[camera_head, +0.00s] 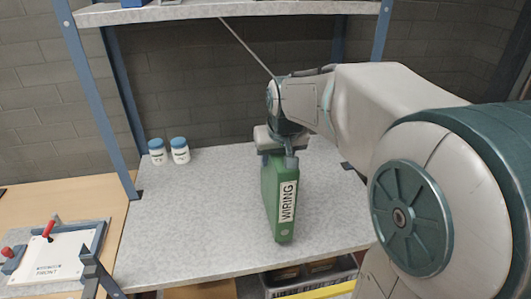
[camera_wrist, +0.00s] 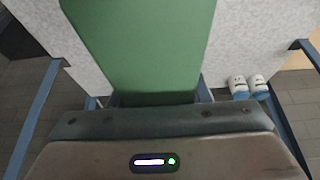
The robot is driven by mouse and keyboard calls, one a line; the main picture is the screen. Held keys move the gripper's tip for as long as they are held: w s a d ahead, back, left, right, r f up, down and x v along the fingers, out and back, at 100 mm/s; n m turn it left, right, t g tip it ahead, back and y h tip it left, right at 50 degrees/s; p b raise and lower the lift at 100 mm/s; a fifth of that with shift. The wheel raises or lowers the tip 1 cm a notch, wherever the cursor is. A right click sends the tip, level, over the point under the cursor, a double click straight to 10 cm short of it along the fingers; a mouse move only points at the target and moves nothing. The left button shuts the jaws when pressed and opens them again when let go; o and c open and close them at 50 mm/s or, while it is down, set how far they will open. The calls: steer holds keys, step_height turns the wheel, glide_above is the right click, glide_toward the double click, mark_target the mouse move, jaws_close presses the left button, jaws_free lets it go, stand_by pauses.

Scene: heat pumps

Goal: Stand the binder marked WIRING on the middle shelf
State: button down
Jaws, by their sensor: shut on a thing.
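The green binder (camera_head: 270,205) has a white label reading WIRING on its spine. It is upright over the middle shelf (camera_head: 190,235), with the spine facing the camera. I cannot tell whether its bottom edge touches the shelf. My gripper (camera_head: 278,155) is above the binder and shut on its top part. In the wrist view the green binder (camera_wrist: 145,45) fills the middle, running up from my gripper (camera_wrist: 155,105). The fingertips are mostly hidden by the binder and the gripper body.
Two white jars with blue lids (camera_head: 169,151) stand at the back left of the shelf. Blue posts (camera_head: 100,95) frame the rack, and an upper shelf (camera_head: 230,11) lies above. A crate (camera_head: 310,278) sits below. A clamped board (camera_head: 55,258) is at left.

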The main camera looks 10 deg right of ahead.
mark_target(282, 156)
steer(key=shift+w+f, duration=0.15)
steer(key=shift+f, duration=2)
steer(key=c, duration=0.8)
jaws_free()
steer(key=shift+f, duration=0.1)
steer(key=shift+o, duration=0.2)
steer(key=v, duration=1.1)
steer(key=shift+r, duration=0.25)
steer(key=shift+s+r, duration=0.2)
steer(key=shift+s, duration=0.15)
steer(key=s+f+g, duration=0.1)
steer(key=s+f, duration=1)
steer(key=s, duration=0.4)
steer(key=shift+s+f, duration=0.35)
steer(key=shift+f, duration=0.05)
